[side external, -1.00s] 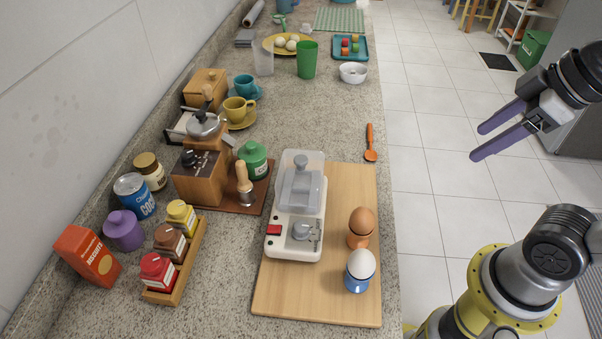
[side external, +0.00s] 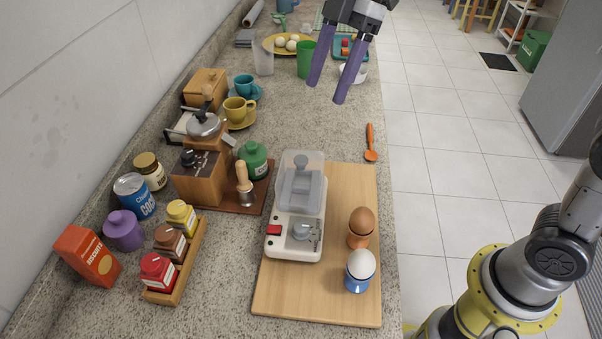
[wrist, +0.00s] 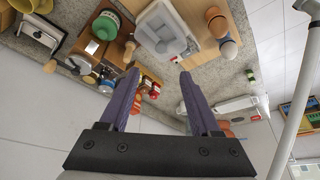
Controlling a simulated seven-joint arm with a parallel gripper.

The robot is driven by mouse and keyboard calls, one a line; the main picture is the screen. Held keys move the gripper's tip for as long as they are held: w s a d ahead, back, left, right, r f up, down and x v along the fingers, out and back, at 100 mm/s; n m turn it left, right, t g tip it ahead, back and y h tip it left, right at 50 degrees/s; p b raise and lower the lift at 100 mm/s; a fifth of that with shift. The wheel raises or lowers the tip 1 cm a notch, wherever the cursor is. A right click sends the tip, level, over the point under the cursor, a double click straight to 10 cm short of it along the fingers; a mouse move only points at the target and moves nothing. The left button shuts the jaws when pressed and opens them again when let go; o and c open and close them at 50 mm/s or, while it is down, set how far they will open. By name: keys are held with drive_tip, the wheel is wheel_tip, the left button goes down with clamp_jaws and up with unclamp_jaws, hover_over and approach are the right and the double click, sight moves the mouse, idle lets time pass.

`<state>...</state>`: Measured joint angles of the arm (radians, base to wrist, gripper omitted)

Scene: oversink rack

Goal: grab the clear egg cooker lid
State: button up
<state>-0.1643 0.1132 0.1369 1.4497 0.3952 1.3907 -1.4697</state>
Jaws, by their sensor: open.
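The clear egg cooker lid (side external: 301,178) is a see-through box-like cover on the back part of the white egg cooker (side external: 292,246). The cooker stands on a wooden board (side external: 340,306) and has a red switch and a grey round part at its front. In the wrist view the cooker (wrist: 167,35) is near the top, beyond the fingers. My gripper (side external: 326,92) is open and empty, high above the counter and up and to the right of the lid in the side view. Its purple fingers (wrist: 158,95) are spread apart and touch nothing.
A brown egg (side external: 362,221) and a white egg (side external: 361,264) sit in cups right of the cooker. A coffee grinder (side external: 200,180) and a green jar (side external: 253,158) stand to its left. An orange spoon (side external: 371,145) lies behind the board.

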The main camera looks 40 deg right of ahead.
sight(302, 158)
drive_tip(key=x, duration=1.3)
drive_tip(key=shift+s+d, duration=0.1)
drive_tip(key=shift+d, duration=0.05)
clamp_jaws()
idle(1.1)
